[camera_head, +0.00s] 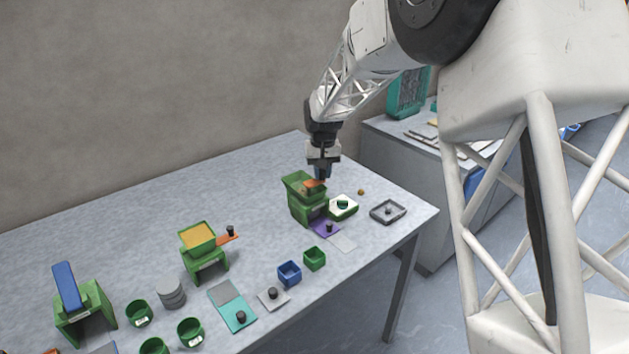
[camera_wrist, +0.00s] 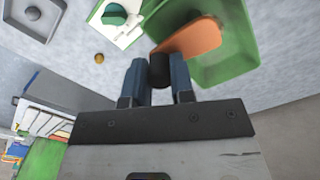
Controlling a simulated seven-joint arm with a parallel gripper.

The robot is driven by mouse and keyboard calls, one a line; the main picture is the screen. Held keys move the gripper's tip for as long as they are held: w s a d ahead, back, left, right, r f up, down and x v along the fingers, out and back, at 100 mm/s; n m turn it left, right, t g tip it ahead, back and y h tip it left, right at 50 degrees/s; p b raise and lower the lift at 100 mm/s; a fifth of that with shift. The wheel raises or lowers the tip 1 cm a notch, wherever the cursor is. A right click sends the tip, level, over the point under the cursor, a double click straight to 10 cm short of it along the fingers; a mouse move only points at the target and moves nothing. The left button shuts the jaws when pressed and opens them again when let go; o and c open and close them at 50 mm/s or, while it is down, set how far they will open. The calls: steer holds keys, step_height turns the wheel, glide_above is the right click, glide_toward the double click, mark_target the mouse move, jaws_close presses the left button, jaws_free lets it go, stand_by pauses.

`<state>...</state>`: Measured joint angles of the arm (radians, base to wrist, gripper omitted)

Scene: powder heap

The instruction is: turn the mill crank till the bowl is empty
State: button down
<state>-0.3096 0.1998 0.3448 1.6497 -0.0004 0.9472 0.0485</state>
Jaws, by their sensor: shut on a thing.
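The green mill (camera_head: 297,207) under my gripper stands near the table's far right corner. Its bowl (camera_head: 294,179) shows in the wrist view (camera_wrist: 252,72) as bare green walls and floor; I see no powder in the visible part. An orange crank arm (camera_wrist: 194,38) lies across the bowl, with a black knob (camera_wrist: 160,68) at its end. My gripper (camera_wrist: 159,82) is shut on this knob, one blue finger on each side; it points down over the mill in the head view (camera_head: 321,179).
A second green mill (camera_head: 207,266), heaped with yellow powder (camera_head: 198,236), stands mid-table. A white-green dish (camera_head: 344,206) and grey tray (camera_head: 388,212) sit right of my mill. A small orange ball (camera_head: 361,192) lies near. Blue and green cups stand in front.

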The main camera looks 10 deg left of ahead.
steer(key=shift+s+d, duration=0.25)
steer(key=shift+s, duration=0.3)
steer(key=shift+s+d, duration=0.15)
steer(key=shift+s, duration=0.8)
steer(key=shift+s, duration=0.15)
steer(key=shift+s+a, duration=0.25)
steer(key=shift+s, duration=0.5)
steer(key=shift+s+a, duration=0.1)
